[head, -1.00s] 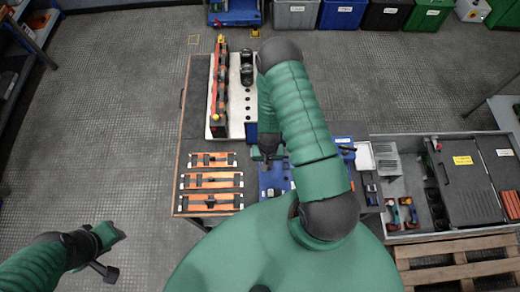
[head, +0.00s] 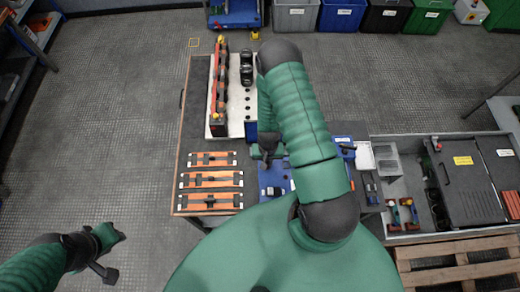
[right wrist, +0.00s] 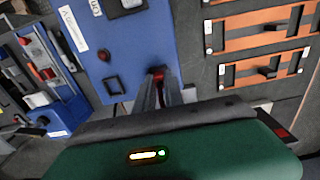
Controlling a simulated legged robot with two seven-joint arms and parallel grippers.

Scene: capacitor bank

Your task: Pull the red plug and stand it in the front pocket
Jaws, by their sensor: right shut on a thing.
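My right gripper (right wrist: 160,90) is shut on the red plug (right wrist: 158,74), and only a small red part shows between the fingertips in the right wrist view. The plug is in front of the right edge of a blue panel (right wrist: 140,47); I cannot tell whether it touches the panel. A dark square pocket (right wrist: 112,84) is in that panel, to the left of the plug. In the head view the right gripper (head: 267,149) is over the bench by the blue panel (head: 270,174), and the plug is hidden. My left gripper (head: 108,256) hangs over open floor at lower left; its jaws are unclear.
Orange bar assemblies (head: 210,180) lie on the bench's left part. A white perforated board (head: 236,118) with a long red-and-black unit (head: 218,90) stands behind them. A grey tray (head: 405,180) and a wooden pallet (head: 455,258) are at the right.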

